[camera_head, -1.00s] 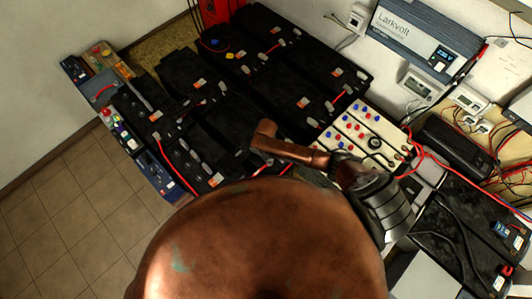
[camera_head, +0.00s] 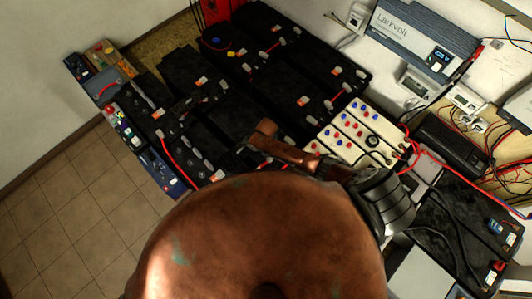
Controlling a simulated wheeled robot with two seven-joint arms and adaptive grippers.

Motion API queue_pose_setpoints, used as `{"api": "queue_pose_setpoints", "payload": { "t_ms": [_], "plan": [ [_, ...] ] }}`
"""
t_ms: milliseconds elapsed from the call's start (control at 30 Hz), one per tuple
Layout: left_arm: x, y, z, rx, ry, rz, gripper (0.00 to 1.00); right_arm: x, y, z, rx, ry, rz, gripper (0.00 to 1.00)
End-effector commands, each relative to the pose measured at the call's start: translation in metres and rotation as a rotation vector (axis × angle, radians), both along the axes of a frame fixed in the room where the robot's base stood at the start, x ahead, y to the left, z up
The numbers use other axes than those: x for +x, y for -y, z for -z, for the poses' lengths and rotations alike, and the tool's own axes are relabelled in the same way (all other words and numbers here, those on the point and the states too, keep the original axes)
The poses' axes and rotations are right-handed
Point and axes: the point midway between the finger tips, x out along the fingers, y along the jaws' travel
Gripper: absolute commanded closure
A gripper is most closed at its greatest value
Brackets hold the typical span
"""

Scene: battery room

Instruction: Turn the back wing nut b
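No wing nut can be made out. The batteries (camera_head: 205,80) are black blocks with small pale and orange fittings on top, too small to tell apart, and which one bears the back wing nut b I cannot tell. A large rounded copper-coloured form (camera_head: 255,240) covers the lower middle and hides part of the battery bank. A bent copper-coloured piece and a dark ribbed joint, seemingly mine, reach across the front of the batteries. Neither gripper's fingers can be made out.
A pale panel (camera_head: 326,139) with red and blue knobs stands right of the batteries. A grey Larkvolt unit (camera_head: 405,40) hangs on the wall. Red and black cables run at right. More dark batteries (camera_head: 455,220) stand at lower right. Tiled floor (camera_head: 70,215) is clear at left.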

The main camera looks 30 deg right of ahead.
Motion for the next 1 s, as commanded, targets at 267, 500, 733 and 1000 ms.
{"api": "queue_pose_setpoints", "payload": {
  "t_ms": [267, 500, 733, 1000],
  "plan": [
    [0.0, 0.0, 0.0, 0.0, 0.001, 0.0, 0.55, -0.002, -0.001, 0.001, 0.002, -0.004, 0.002, 0.91],
    [0.0, 0.0, 0.0, 0.0, 0.001, 0.0, 0.55, -0.001, 0.0, 0.001, 0.002, -0.002, 0.001, 0.74],
    [0.0, -0.001, 0.0, 0.001, 0.001, 0.0, 0.55, 0.0, 0.0, 0.0, 0.001, 0.0, 0.0, 0.74],
    [0.0, -0.001, 0.0, 0.001, 0.0, 0.0, 0.55, 0.001, -0.001, -0.019, 0.003, 0.001, 0.0, 0.74]
  ]
}}
